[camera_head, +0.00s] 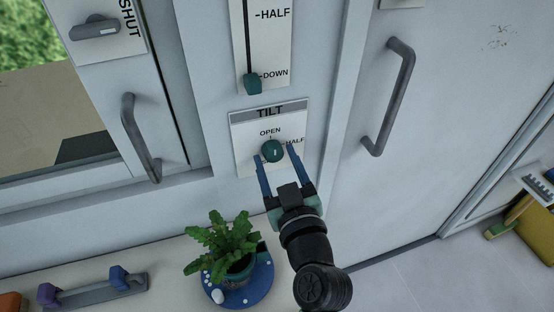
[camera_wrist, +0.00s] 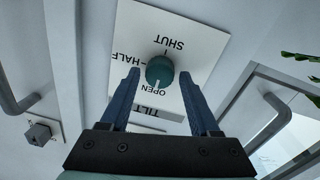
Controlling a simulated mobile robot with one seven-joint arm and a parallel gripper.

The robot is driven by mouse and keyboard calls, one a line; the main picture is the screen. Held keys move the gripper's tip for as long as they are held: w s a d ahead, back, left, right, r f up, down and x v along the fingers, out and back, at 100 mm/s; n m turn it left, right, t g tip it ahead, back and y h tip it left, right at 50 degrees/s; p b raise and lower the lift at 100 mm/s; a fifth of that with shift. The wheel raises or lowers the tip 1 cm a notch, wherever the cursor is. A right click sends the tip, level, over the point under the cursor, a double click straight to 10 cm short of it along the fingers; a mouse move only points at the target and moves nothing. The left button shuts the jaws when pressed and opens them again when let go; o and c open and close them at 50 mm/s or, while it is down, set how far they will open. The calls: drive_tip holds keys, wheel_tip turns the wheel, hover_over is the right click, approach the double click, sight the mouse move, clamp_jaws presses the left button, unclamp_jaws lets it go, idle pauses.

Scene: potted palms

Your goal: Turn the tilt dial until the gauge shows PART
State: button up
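The tilt dial (camera_head: 272,150) is a round dark teal knob on a white plate (camera_head: 243,131) headed TILT. OPEN and HALF read beside it; SHUT also shows in the wrist view. There the dial (camera_wrist: 160,71) has a pale mark on the side facing OPEN. My gripper (camera_head: 274,153) is open, its blue fingers on either side of the dial. In the wrist view, gaps show between the dial and both fingertips. No gauge reading PART is in view.
Above the plate, a slider (camera_head: 253,84) sits at DOWN. Grey handles (camera_head: 141,139) (camera_head: 389,98) stand out on both sides. Below, a potted palm (camera_head: 222,247) on a blue saucer (camera_head: 262,291) is close to my arm. A rack (camera_head: 92,291) lies at lower left.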

clamp_jaws()
drive_tip(key=m, duration=0.4)
drive_tip(key=shift+r+p, duration=0.1)
drive_tip(key=shift+p, duration=0.3)
drive_tip(key=m+p, duration=0.1)
drive_tip(key=m, duration=0.3)
drive_tip(key=shift+m, duration=0.4)
drive_tip(key=m+p, duration=0.2)
drive_tip(key=m, duration=0.3)
drive_tip(key=shift+d+g, duration=0.15)
drive_tip(key=shift+g, duration=0.25)
drive_tip(key=shift+m+y+p, duration=0.4)
drive_tip(key=shift+m+p, duration=0.3)
drive_tip(key=shift+m, duration=1)
